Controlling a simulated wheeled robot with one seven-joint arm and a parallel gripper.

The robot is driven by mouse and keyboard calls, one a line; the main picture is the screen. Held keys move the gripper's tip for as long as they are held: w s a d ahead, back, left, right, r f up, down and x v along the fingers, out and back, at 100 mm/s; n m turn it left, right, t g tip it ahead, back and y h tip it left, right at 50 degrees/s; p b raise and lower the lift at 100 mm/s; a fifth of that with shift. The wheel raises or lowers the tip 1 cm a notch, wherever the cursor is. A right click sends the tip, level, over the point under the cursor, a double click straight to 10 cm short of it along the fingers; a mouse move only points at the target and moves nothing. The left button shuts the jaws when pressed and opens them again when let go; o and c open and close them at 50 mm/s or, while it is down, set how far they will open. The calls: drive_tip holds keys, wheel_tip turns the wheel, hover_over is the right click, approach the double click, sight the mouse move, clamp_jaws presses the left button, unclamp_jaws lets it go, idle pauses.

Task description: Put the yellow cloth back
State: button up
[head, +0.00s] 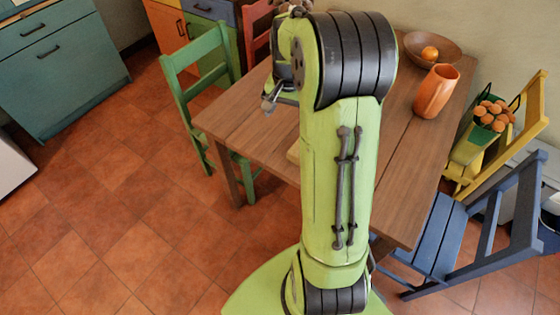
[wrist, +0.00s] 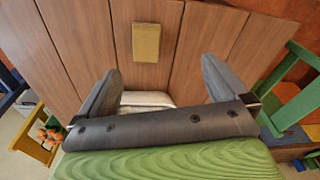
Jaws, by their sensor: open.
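The yellow cloth (wrist: 146,42) shows in the wrist view as a small, flat, folded rectangle lying on the wooden table (wrist: 195,50). My gripper (wrist: 160,68) is open and empty, its two fingers apart above the table. The cloth lies ahead of the fingertips, slightly left of centre, and does not touch them.
In the head view a wooden bowl (head: 446,47) with an orange fruit and an orange jug (head: 436,92) stand on the table's right part. A green chair (head: 205,50), a yellow chair (head: 468,154) and a blue chair (head: 432,236) surround it. Floor at left is clear.

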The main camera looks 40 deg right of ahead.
drive_tip(key=s+a+r+n+t, duration=0.1)
drive_tip(key=s+a+r+n, duration=0.2)
drive_tip(key=s+a+r, duration=0.3)
drive_tip(key=s+a+r+n+t, duration=0.2)
drive_tip(key=s+a+r+n, duration=0.15)
drive_tip(key=a, duration=0.35)
drive_tip(key=s+a+n+t, duration=0.1)
drive_tip(key=s+a+n, duration=0.3)
drive_tip(key=s, duration=0.6)
drive_tip(key=shift+a+t+y, duration=0.3)
drive_tip(key=shift+a+y, duration=0.1)
drive_tip(key=shift+a, duration=0.5)
wheel_tip(320, 180, up, 4)
drive_tip(key=p, duration=0.4)
drive_tip(key=shift+r, duration=0.15)
